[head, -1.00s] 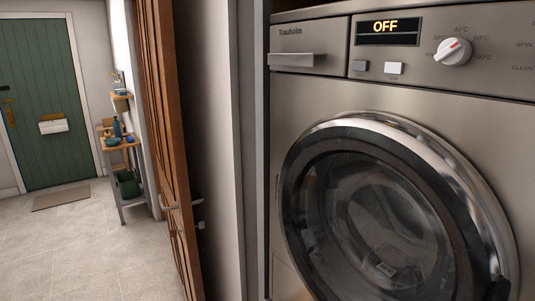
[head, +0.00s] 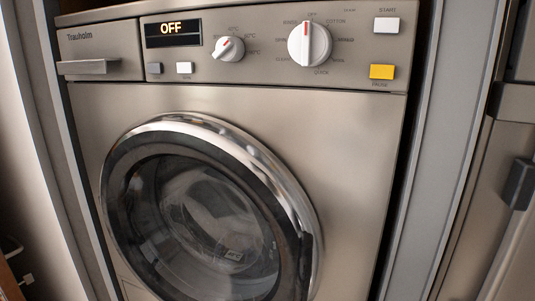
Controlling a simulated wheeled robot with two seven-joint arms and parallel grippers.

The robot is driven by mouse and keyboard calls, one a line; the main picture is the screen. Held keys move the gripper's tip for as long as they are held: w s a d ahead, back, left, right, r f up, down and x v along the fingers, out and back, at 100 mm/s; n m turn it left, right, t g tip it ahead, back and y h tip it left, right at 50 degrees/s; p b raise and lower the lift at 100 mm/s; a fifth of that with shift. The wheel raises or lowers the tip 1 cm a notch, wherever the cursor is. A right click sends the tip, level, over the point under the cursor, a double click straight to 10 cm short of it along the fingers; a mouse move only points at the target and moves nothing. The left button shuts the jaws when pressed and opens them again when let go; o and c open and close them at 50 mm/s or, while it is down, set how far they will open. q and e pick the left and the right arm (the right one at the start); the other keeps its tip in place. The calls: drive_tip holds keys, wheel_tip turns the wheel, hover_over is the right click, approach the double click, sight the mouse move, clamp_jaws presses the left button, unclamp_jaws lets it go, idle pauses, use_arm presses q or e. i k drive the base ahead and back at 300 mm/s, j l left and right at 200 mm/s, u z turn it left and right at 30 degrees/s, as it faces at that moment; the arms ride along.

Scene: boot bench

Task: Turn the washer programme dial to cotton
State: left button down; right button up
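The washer (head: 350,150) is a brushed-metal front-loader, its panel along the top. The programme dial (head: 309,44) is the larger white knob, right of centre on the panel. Its red mark points up to the label at the top, which seems to read OFF. The COTTON label (head: 336,22) is just to the upper right of the dial. The display (head: 173,29) reads OFF. A smaller white temperature dial (head: 229,48) sits to the left. Neither of my grippers is in view, and nothing touches the dial.
A white START button (head: 386,25) and a yellow PAUSE button (head: 382,72) are right of the dial. The round door (head: 286,180) is shut. A detergent drawer (head: 85,67) is at upper left. Grey frame edges flank the washer, with a dark-handled metal front (head: 519,184) at right.

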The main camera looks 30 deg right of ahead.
sight(310, 45)
drive_tip(key=k+j+z, duration=0.15)
drive_tip(key=z, duration=0.3)
drive_tip(key=k+j+z, duration=0.2)
drive_tip(key=z, duration=0.25)
drive_tip(key=k+j+z, duration=0.15)
drive_tip(key=k+j, duration=0.2)
drive_tip(key=k, duration=0.15)
drive_tip(key=k+j+z, duration=0.15)
drive_tip(key=k+j, duration=0.15)
drive_tip(key=k, duration=0.2)
